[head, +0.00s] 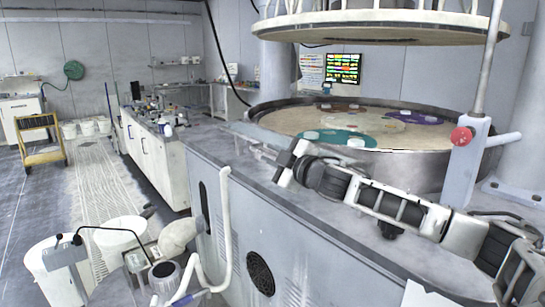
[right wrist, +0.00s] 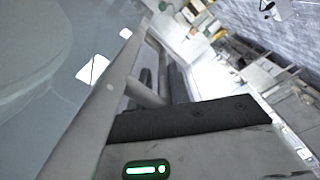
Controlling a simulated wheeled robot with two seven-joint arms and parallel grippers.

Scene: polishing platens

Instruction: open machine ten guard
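The polishing machine (head: 290,225) has a grey cabinet and a round metal wall (head: 400,165) around its platen (head: 290,120). I cannot tell for sure which part is the guard. My right arm reaches in from the right along the cabinet top. Its gripper (head: 266,155) is over the top's front edge, in front of the round wall. Its fingers are thin and small here, and I cannot tell whether they touch anything. In the right wrist view, a grey bar (right wrist: 100,115) and dark parts fill the middle, and the finger gap is unclear. My left gripper is not in view.
A post with a red knob (head: 461,135) stands right of the platen. A large upper disc (head: 375,25) hangs above it. A bent white pipe (head: 226,220) runs up the cabinet front. White buckets (head: 52,285) stand at lower left.

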